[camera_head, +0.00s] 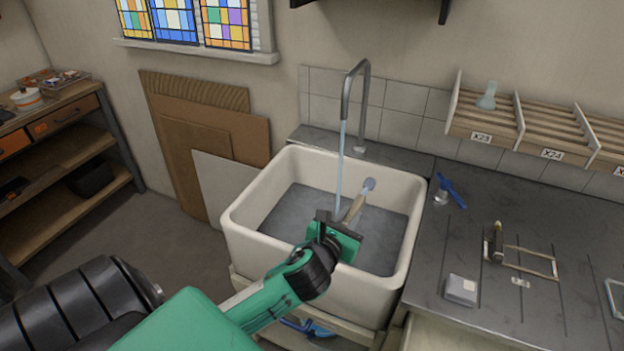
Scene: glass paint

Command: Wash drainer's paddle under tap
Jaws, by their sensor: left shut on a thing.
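The tap (363,108) is a tall grey hooked pipe behind the white sink (262,226). A thin pale blue stream of water (341,160) runs from its spout down into the sink. My left gripper (345,224) is over the sink and shut on the paddle (356,207), which has a pale wooden handle and a small blue-grey head (369,185) pointing up and away. The paddle is just right of the stream; I cannot tell whether water touches it. The gripper's fingers are partly hidden by its own green body. My right gripper is not in view.
A dark worktop (470,230) on the right holds a blue-handled tool (451,190), a frame-like tool (528,262) and a small grey block (461,290). A wooden rack (535,122) hangs above. Boards (185,150) lean left of the sink. The sink walls surround my gripper.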

